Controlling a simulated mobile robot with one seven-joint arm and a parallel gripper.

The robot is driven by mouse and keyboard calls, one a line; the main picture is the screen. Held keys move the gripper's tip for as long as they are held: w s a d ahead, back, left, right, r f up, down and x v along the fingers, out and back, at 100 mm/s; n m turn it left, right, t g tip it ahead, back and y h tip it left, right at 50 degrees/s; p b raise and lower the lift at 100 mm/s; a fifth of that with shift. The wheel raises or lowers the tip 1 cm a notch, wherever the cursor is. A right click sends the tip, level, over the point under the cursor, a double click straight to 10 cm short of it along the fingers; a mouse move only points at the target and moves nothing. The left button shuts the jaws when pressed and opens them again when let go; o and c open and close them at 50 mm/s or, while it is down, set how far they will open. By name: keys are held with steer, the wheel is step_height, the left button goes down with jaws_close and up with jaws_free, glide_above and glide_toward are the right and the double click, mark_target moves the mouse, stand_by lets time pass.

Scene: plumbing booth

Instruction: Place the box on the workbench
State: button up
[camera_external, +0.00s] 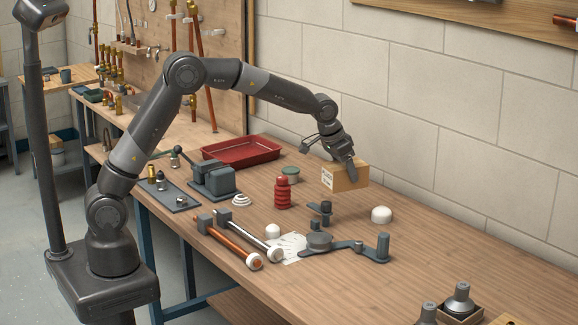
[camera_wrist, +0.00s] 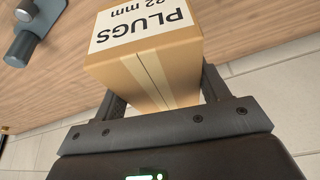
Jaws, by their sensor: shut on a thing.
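The box (camera_external: 347,177) is a small brown carton with a white label, near the wall above the back of the workbench (camera_external: 440,235). In the wrist view the box (camera_wrist: 150,60) fills the middle, and its label reads "PLUGS" and "22 mm". My gripper (camera_external: 345,165) is shut on the box, with a finger on either side of it in the wrist view (camera_wrist: 160,100). The box looks held a little above the wooden top, but I cannot tell the exact gap. Its underside is hidden in the external view.
A white cap (camera_external: 381,215) and a grey pipe bender (camera_external: 350,246) are in front. The bench's right middle is clear.

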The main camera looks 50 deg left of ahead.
steer(key=s+d+m+g+h, duration=0.3)
steer(key=s+d+m, duration=0.8)
steer(key=s+d, duration=1.75)
steer(key=s+d+m+g, duration=0.1)
steer(key=s+d+m, duration=0.3)
steer(key=s+d, duration=0.5)
steer(key=shift+h, duration=0.3)
steer(key=w+a+f, duration=0.1)
steer(key=w+f, duration=0.1)
steer(key=w, duration=0.1)
steer(key=w+a+f, duration=0.1)
steer(key=w+f, duration=0.1)
steer(key=w, duration=0.1)
steer(key=w+a+f, duration=0.1)
steer(key=w+f, duration=0.2)
steer(key=shift+a+f, duration=0.1)
steer(key=shift+a, duration=0.25)
steer(key=shift+f, duration=2)
steer(key=o, duration=1.2)
steer(key=shift+f, duration=0.15)
steer(key=shift+c, duration=0.2)
